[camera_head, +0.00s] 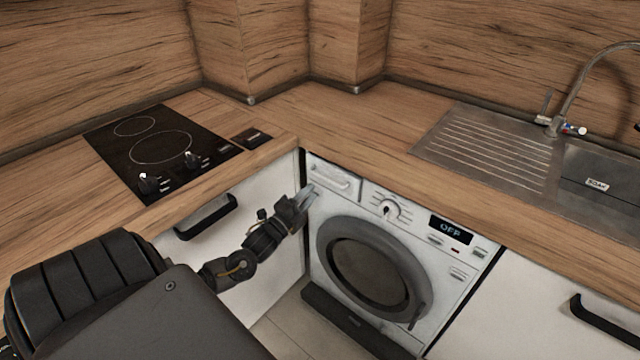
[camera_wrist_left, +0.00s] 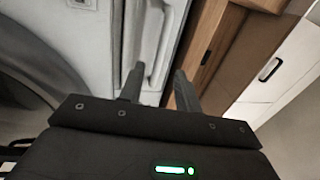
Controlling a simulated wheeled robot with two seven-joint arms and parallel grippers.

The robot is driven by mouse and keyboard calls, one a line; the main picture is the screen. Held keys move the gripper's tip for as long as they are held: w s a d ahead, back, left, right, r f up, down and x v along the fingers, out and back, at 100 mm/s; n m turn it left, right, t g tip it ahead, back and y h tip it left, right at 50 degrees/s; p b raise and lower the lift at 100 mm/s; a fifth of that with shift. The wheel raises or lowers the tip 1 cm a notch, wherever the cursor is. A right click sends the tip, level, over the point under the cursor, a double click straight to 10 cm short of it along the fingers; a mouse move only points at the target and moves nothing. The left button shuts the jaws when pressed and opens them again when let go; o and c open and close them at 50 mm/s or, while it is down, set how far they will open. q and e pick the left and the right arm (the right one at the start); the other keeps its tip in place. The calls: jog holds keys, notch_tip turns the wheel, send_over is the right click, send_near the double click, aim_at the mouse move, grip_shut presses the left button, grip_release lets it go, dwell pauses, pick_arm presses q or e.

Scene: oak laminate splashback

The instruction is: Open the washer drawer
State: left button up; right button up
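The white washer (camera_head: 455,275) is built in under the counter, with a round dark door (camera_head: 370,275). Its drawer (camera_head: 334,177) is at the top left of the front and looks closed. My left gripper (camera_head: 308,196) is just below and in front of the drawer's left part. In the left wrist view my left gripper (camera_wrist_left: 158,73) has its two fingers apart, with the drawer front (camera_wrist_left: 152,35) showing beyond and between them. I cannot tell whether a finger touches the drawer. My right gripper is not in view.
A cabinet with a black handle (camera_head: 206,217) stands left of the washer, close to my left arm. The wooden counter (camera_head: 300,115) overhangs the drawer. A hob (camera_head: 155,150) and a sink (camera_head: 500,150) are set in it. Another handle (camera_head: 600,318) is at right.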

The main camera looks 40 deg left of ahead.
pick_arm(q)
jog(key=w, duration=0.3)
jog(key=w+r, duration=0.1)
jog(key=w, duration=0.1)
jog(key=shift+w, duration=0.35)
jog(key=shift+c, duration=0.2)
grip_shut()
